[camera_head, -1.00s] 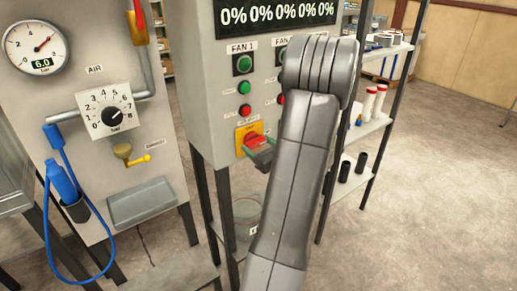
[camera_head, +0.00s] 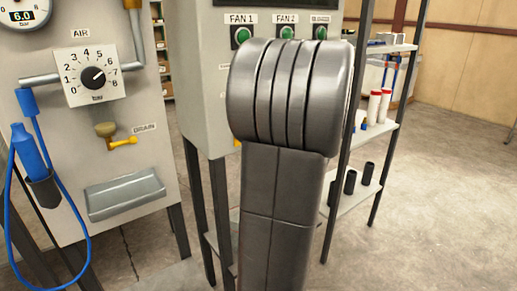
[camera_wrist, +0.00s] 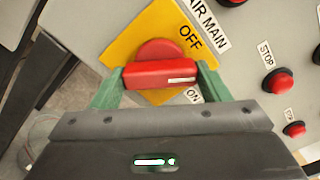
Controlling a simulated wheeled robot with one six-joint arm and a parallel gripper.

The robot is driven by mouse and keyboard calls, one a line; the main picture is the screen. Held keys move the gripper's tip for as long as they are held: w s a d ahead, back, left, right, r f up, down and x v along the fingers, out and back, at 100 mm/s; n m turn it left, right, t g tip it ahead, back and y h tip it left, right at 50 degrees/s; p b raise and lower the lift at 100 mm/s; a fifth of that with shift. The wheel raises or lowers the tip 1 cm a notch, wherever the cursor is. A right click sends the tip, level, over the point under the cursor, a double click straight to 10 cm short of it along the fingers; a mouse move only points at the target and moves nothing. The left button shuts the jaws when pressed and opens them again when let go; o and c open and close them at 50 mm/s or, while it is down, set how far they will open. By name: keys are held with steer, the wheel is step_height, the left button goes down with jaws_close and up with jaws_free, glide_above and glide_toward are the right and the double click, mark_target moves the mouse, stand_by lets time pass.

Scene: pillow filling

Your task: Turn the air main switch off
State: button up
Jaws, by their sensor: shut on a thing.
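The air main switch is a red rotary handle (camera_wrist: 160,74) on a yellow plate (camera_wrist: 125,42), seen in the wrist view, with an "AIR MAIN" label and OFF and ON marks. My gripper (camera_wrist: 158,82) is shut on the red handle, with one green finger at each end of it. The handle bar lies roughly level across the wrist picture. A white mark on its right end sits between OFF and ON. In the head view my arm hides the switch and gripper.
Red buttons (camera_wrist: 277,82), one labelled STOP, sit right of the switch. In the head view, the air panel with a dial (camera_head: 93,76) stands at left and a shelf with bottles (camera_head: 374,106) at right. Fan buttons (camera_head: 242,36) are above my arm.

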steer(key=shift+f+n+b, duration=0.15)
steer(key=shift+n+b, duration=3.45)
steer(key=shift+b, duration=1.75)
steer(key=o, duration=1)
steer(key=shift+s, duration=0.1)
steer(key=p+v, duration=0.1)
steer(key=v, duration=1.2)
steer(key=shift+s+d, duration=0.25)
